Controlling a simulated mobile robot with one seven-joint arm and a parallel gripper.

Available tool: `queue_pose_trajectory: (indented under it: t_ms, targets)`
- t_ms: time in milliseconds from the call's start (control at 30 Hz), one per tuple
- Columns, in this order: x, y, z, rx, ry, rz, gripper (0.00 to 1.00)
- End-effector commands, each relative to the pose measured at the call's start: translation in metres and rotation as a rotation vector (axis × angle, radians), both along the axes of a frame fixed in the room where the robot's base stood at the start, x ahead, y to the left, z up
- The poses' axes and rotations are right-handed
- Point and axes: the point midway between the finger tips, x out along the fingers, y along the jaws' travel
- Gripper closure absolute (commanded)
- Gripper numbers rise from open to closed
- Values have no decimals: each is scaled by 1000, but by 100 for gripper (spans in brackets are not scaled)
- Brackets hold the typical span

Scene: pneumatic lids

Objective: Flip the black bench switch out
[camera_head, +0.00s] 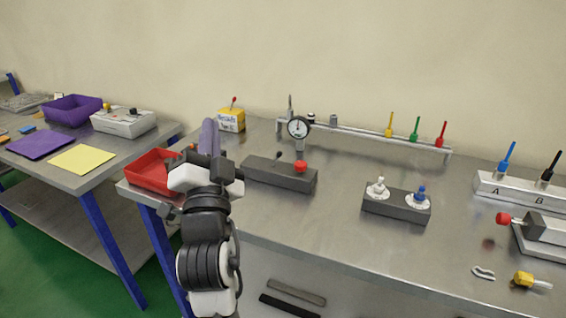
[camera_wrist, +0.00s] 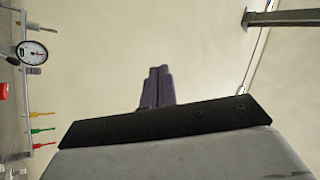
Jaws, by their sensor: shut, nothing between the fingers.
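Several black-handled controls show in the head view, and I cannot tell which one the task means. A small black knob (camera_head: 134,111) stands beside a yellow one on a pale box (camera_head: 124,124) on the left table. A tilted black lever (camera_head: 552,167) rises from the pale block marked B at the far right. A small black-tipped lever (camera_head: 279,156) shows at the dark box (camera_head: 266,172). My gripper (camera_head: 209,134) is shut and empty, its purple fingers pointing up above the main bench's left end. The wrist view shows the shut fingers (camera_wrist: 157,85) against the wall, apart from any switch.
A red tray (camera_head: 152,172) sits behind my arm at the bench's left corner. A dial gauge (camera_head: 298,127) stands behind the dark box. A dark block (camera_head: 396,206) carries white and blue toggles. The bench front centre (camera_head: 300,220) is clear. A gap separates the two tables.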

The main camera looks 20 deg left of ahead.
Motion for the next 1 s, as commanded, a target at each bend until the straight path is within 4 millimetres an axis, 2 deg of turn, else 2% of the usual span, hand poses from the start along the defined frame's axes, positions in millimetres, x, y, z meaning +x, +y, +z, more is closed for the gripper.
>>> queue_pose_trajectory:
  t_ms: [33,100,200,333,467,767,867,1000]
  targets:
    - [24,-14,-29,46,145,-37,100]
    - [48,-37,-63,130,320,-97,100]
    - [69,-66,-102,248,501,-183,100]
    - [79,-89,-131,353,620,-258,100]
    - [81,-98,-140,391,656,-284,100]
    - [82,-97,-139,390,655,-283,100]
    - [88,-97,-138,390,654,-282,100]
    - [109,-97,-137,389,657,-284,100]
